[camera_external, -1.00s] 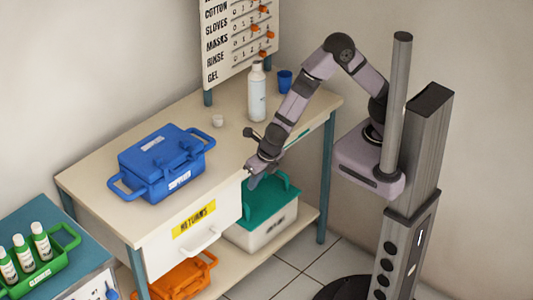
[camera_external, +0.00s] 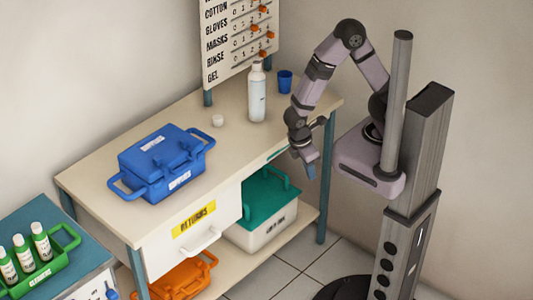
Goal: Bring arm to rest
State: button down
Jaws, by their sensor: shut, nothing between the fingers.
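My gripper (camera_external: 309,170) hangs at the end of my bent arm, pointing down in the external view. It is beside the right front edge of the table (camera_external: 105,186), in front of the table's right leg in the picture. The jaws are shut with nothing held. The arm arches up from its mount on the grey column, with the elbow high. No part of the arm appears to touch the table or the things on it.
On the table are a closed blue case (camera_external: 160,165), a small white cap (camera_external: 218,120), a white bottle (camera_external: 257,95) and a blue cup (camera_external: 285,82). A green-lidded box (camera_external: 262,228) and an orange case (camera_external: 182,278) sit on the lower shelf. A green bottle carrier (camera_external: 65,240) is at left.

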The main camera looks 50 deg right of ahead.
jog(key=w+d+r+m+y+p, duration=0.1)
jog(key=w+d+r+m, duration=0.2)
jog(key=d+r+m, duration=0.2)
jog(key=w+d+r+m+y+p, duration=0.2)
jog(key=w+d+r+m, duration=0.2)
jog(key=d, duration=0.8)
notch_tip(320, 180, up, 2)
jog(key=m, duration=0.4)
jog(key=shift+t, duration=0.3)
jog(key=shift+r, duration=0.1)
notch_tip(320, 180, down, 12)
jog(key=b, duration=1.2)
jog(key=shift+f, duration=0.2)
